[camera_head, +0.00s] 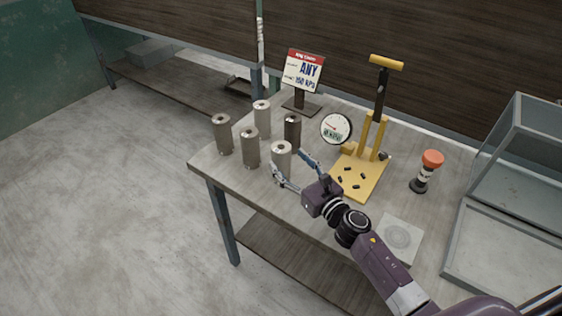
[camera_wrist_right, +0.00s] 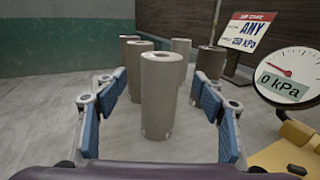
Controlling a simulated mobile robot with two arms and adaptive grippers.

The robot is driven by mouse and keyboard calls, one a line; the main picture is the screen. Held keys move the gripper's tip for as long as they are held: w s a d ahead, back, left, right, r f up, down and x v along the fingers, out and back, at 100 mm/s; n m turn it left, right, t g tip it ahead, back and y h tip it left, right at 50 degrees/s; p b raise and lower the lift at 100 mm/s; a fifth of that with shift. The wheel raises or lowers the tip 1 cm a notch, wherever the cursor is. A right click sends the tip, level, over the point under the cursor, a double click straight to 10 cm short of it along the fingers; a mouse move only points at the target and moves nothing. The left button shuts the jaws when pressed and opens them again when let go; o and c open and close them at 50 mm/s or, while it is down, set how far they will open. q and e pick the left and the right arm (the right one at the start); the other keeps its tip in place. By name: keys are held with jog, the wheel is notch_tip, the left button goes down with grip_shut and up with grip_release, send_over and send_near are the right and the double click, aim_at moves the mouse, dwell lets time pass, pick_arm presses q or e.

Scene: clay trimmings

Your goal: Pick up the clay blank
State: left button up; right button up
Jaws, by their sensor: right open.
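Several grey-beige clay cylinders stand upright on the table. The nearest clay blank (camera_head: 281,150) has a small hole in its top. In the wrist view this blank (camera_wrist_right: 163,95) stands centred in the gap between the finger pads, with no visible contact. My right gripper (camera_head: 287,162) is open and empty at table height, its fingers pointing at this blank and partly hiding its lower part in the head view. The others are at the left (camera_head: 223,135), front (camera_head: 250,150), back (camera_head: 262,115), and a darker one (camera_head: 292,130) behind the nearest. My left gripper is out of view.
A yellow press (camera_head: 357,178) with a round gauge (camera_head: 336,128) reading 0 kPa stands right of the blanks. A sign (camera_head: 303,70) stands behind. A red-topped device (camera_head: 431,160), pale square plate (camera_head: 399,238) and glass-sided box (camera_head: 500,235) are farther right. The table's front-left edge (camera_head: 200,170) is close.

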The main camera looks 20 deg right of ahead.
jog(key=shift+w+a+f, duration=0.1)
jog(key=shift+w+f, duration=0.1)
jog(key=shift+w, duration=0.4)
jog(key=shift+w+a+f, duration=0.1)
jog(key=shift+w+f, duration=0.1)
jog(key=shift+w, duration=0.4)
jog(key=x, duration=0.2)
jog(key=shift+w+a+f+p, duration=0.1)
jog(key=shift+w+p, duration=0.15)
jog(key=shift+p, duration=0.1)
jog(key=shift+c, duration=0.8)
jog(key=c, duration=1.5)
grip_shut()
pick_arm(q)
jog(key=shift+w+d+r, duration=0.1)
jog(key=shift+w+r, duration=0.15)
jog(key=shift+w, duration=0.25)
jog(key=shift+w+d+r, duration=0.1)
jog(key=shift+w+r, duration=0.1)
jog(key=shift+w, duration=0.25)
